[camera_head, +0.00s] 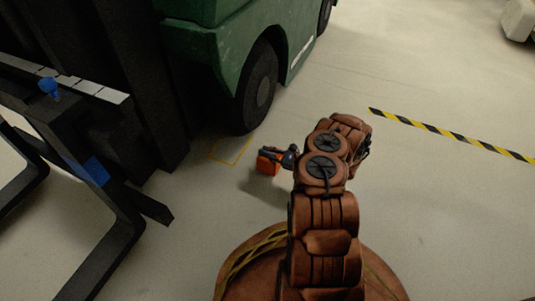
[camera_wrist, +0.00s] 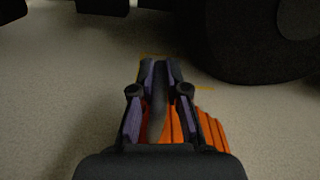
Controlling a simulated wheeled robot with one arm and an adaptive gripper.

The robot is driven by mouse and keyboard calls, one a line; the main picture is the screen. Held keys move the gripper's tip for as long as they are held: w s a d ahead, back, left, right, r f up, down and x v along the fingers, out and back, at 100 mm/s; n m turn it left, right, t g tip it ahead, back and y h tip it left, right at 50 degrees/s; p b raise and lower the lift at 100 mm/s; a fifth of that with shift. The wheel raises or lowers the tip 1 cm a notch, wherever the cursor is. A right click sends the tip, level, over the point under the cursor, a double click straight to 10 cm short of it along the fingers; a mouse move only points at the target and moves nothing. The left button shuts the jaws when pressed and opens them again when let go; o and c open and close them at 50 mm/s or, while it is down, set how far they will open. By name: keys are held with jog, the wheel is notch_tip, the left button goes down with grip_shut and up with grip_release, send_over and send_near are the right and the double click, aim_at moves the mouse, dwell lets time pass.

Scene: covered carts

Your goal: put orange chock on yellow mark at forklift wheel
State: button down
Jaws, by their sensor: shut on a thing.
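The orange chock (camera_head: 267,165) is in my gripper (camera_head: 276,156), which is shut on it. In the head view it hangs low over the floor, just right of and nearer than the yellow mark (camera_head: 233,152). A shadow lies under it. In the wrist view, the ridged orange chock (camera_wrist: 212,132) shows right of the fingers of my gripper (camera_wrist: 160,68). The yellow outline lies beyond the fingertips, mostly hidden by them. The forklift wheel (camera_head: 258,88) stands behind the mark and shows dark at top right in the wrist view (camera_wrist: 255,45).
The green forklift (camera_head: 235,38) fills the top, with its black mast and forks (camera_head: 105,215) at the left, near the mark. A yellow-black floor stripe (camera_head: 450,136) runs at the right. A pale object (camera_head: 519,20) stands at top right. The floor at the right is mostly clear.

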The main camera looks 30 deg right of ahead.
jog(key=c, duration=1.2)
grip_release()
jog(key=shift+d, duration=0.1)
